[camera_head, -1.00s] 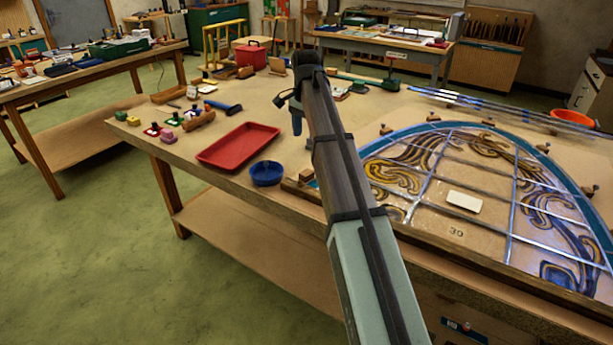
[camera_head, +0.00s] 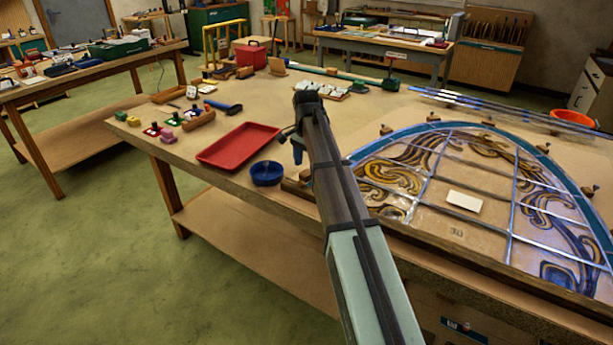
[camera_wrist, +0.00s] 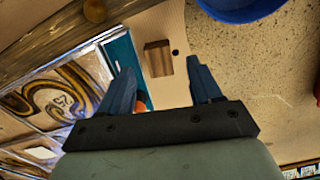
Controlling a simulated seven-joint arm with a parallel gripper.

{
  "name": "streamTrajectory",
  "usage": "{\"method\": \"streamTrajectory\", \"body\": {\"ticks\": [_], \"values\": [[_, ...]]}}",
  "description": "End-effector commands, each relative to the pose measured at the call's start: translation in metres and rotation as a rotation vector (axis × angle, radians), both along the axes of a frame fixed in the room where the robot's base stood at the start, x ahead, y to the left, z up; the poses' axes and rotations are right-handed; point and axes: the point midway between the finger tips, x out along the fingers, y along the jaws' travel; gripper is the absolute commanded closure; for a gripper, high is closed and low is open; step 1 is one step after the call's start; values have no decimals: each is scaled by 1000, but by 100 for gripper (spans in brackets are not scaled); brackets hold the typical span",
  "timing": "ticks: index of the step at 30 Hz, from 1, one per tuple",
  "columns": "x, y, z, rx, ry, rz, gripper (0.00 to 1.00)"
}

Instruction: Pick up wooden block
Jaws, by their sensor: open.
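A small brown wooden block (camera_wrist: 157,58) shows in the wrist view on a pale flat piece (camera_wrist: 172,88), beside a teal strip (camera_wrist: 123,58). My gripper (camera_wrist: 161,72) is open, its two blue fingers spread with the block in view between their tips. The gripper appears not to touch the block; the exact gap is hard to tell. In the head view my gripper (camera_head: 298,150) is near the left corner of the leaded panel (camera_head: 440,185), just right of the red tray. The block is not clear there, being small and near my arm.
A blue bowl (camera_head: 266,173) stands close left of my gripper and also shows in the wrist view (camera_wrist: 240,8). A red tray (camera_head: 238,146) lies beyond it. A dark wooden rail (camera_wrist: 60,40) borders the panel. Free table surface lies behind my gripper.

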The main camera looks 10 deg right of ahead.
Motion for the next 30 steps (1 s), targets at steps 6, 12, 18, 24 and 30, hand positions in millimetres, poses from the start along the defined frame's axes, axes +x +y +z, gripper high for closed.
{"method": "streamTrajectory", "body": {"ticks": [6,12,18,24,30], "values": [[-1,0,-25,-1,1,0,36],[0,0,-26,0,0,0,36],[0,0,-26,0,0,0,52],[0,0,-26,0,0,0,71],[0,0,-26,0,0,0,90]]}}
